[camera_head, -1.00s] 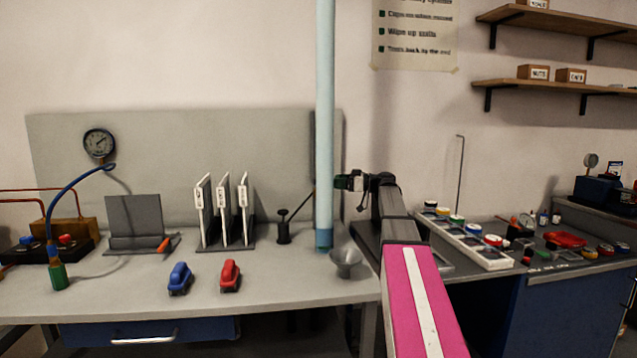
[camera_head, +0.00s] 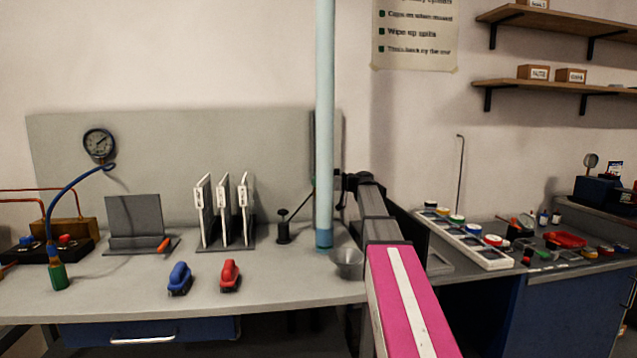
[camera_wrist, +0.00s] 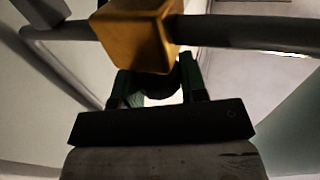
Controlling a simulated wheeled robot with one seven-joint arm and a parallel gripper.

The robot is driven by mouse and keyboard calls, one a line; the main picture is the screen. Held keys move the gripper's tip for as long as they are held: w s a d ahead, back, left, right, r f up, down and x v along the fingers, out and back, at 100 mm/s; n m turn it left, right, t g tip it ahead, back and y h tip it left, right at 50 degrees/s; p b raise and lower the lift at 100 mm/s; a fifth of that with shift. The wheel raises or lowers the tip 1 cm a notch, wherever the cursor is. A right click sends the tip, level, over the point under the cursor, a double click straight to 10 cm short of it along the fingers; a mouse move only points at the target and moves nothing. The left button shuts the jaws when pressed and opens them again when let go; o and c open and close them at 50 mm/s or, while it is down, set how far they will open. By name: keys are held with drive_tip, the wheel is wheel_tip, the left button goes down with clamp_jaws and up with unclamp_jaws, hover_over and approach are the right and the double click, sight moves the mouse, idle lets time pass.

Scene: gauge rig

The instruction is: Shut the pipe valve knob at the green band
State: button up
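A pale blue upright pipe (camera_head: 324,120) with a teal band (camera_head: 324,238) at its foot stands in the middle of the head view. In the wrist view a brass-coloured block (camera_wrist: 140,35) sits on a grey pipe (camera_wrist: 250,32), just beyond my gripper (camera_wrist: 162,82). My gripper's two green-edged fingers stand apart. A dark rounded thing (camera_wrist: 166,84), perhaps the valve knob, shows between them, partly hidden by the block; I cannot tell whether the fingers touch it. In the head view my gripper is mostly hidden behind the upright pipe and my arm. No green valve band is clear.
A grey funnel (camera_head: 347,262) stands close left of my arm. A black stand with a rod (camera_head: 284,232), white upright panels (camera_head: 224,212), and blue (camera_head: 180,278) and red (camera_head: 230,274) clamps are on the bench. A tray of coloured caps (camera_head: 470,238) lies right of my arm.

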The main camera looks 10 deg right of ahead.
drive_tip(key=shift+c, duration=0.9)
drive_tip(key=shift+s+m+t+h, duration=0.15)
drive_tip(key=shift+m+t+h, duration=0.2)
drive_tip(key=shift+t, duration=0.25)
drive_tip(key=shift+m+t+h, duration=0.25)
drive_tip(key=shift+m+t, duration=0.2)
drive_tip(key=shift+t, duration=0.05)
drive_tip(key=o, duration=0.9)
drive_tip(key=shift+o, duration=0.2)
drive_tip(key=v, duration=1)
drive_tip(key=shift+d, duration=0.4)
